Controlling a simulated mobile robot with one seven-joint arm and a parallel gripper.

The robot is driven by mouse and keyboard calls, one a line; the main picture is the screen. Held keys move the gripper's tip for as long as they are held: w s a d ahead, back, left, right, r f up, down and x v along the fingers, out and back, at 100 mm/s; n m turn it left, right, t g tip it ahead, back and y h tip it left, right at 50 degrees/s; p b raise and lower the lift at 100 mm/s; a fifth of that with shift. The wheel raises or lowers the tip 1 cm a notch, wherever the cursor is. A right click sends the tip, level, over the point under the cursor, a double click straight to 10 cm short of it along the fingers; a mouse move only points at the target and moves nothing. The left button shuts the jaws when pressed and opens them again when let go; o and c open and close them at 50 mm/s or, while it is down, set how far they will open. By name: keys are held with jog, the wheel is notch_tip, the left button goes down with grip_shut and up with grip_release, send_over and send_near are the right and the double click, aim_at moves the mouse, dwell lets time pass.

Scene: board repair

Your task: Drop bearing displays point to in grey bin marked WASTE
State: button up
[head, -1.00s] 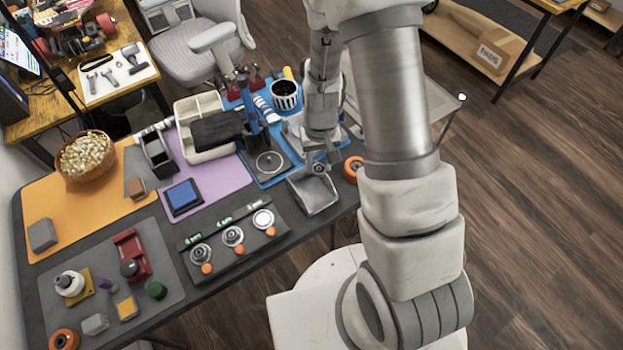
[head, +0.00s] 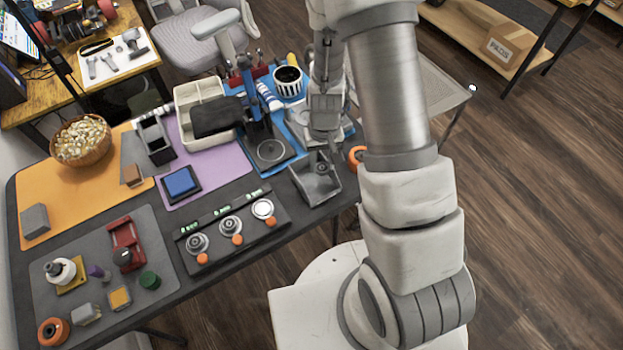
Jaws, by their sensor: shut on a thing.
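A dark test board (head: 245,240) lies near the table's front edge. It has three round seats in a row, each with a green display strip behind and an orange knob in front. Grey bearings sit at the left seat (head: 197,243) and the middle seat (head: 230,225). The right seat (head: 263,208) looks like a bright ring with a paler centre. My gripper (head: 322,160) points down over the grey bin (head: 329,196), shut on a small grey round bearing (head: 321,168) at its tips. I cannot tell how deep it is in the bin. No WASTE marking is readable.
Left of the board are a grey mat (head: 55,295) with several small parts and a blue pad (head: 181,182). An orange ring (head: 356,157) is close right of the bin. A black-and-white cup (head: 288,83) and a microscope-like stand (head: 255,125) are behind.

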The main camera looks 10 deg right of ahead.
jog(key=o, duration=1.1)
jog(key=shift+c, duration=0.2)
jog(key=shift+r, duration=0.2)
notch_tip(320, 180, up, 17)
jog(key=p, duration=0.2)
jog(key=s+r+t, duration=0.2)
jog(key=s+r, duration=0.5)
jog(key=r, duration=0.2)
jog(key=s+r+t, duration=0.3)
jog(key=s+r, duration=0.4)
jog(key=r, duration=0.3)
jog(key=shift+n+t, duration=0.3)
